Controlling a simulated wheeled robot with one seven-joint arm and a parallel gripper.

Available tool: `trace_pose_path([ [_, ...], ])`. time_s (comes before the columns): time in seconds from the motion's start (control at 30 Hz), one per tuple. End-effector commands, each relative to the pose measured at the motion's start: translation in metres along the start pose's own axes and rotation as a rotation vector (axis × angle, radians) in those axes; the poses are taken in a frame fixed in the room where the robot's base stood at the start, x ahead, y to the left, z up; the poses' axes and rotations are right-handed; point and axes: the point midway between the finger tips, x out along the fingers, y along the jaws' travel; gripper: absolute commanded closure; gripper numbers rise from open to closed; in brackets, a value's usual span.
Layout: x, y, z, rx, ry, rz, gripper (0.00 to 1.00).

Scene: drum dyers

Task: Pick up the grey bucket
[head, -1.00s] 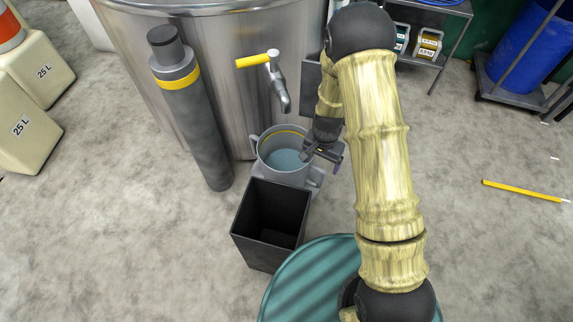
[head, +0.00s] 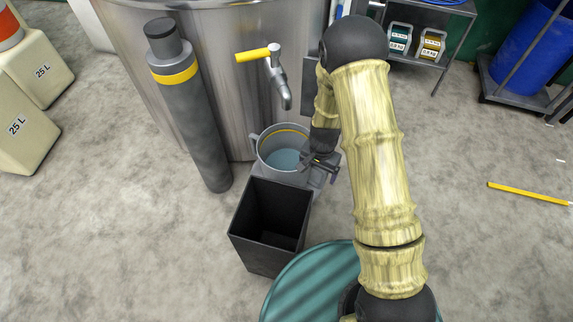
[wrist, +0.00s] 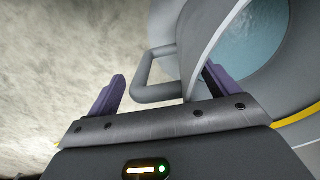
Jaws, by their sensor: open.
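The grey bucket (head: 288,177) stands below the tap at the foot of the steel vat, with blue liquid and a yellow line inside. Its left handle shows clear in the head view. My gripper (head: 320,164) is open at the bucket's right side, beside its rim. In the wrist view the bucket (wrist: 198,35) fills the upper right, and its looped handle (wrist: 144,75) shows between my two purple-tipped fingers (wrist: 164,90). The right finger overlaps the bucket's wall in the picture. I cannot tell whether either finger touches it.
A black open bin (head: 268,250) stands close in front of the bucket. A grey cylinder (head: 196,125) with a yellow band stands left. The tap (head: 279,85) with a yellow lever hangs above. A teal drum (head: 305,290) is near me.

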Motion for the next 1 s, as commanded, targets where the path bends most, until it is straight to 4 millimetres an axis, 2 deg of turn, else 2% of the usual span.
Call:
trace_pose_path([
  [0.1,-0.0001,0.0009,-0.0007,0.002,0.000,0.000,0.14],
  [0.53,0.0000,0.0015,-0.0011,0.004,0.000,0.001,0.98],
  [1.0,-0.0078,-0.0009,-0.0020,0.002,0.005,-0.004,1.00],
])
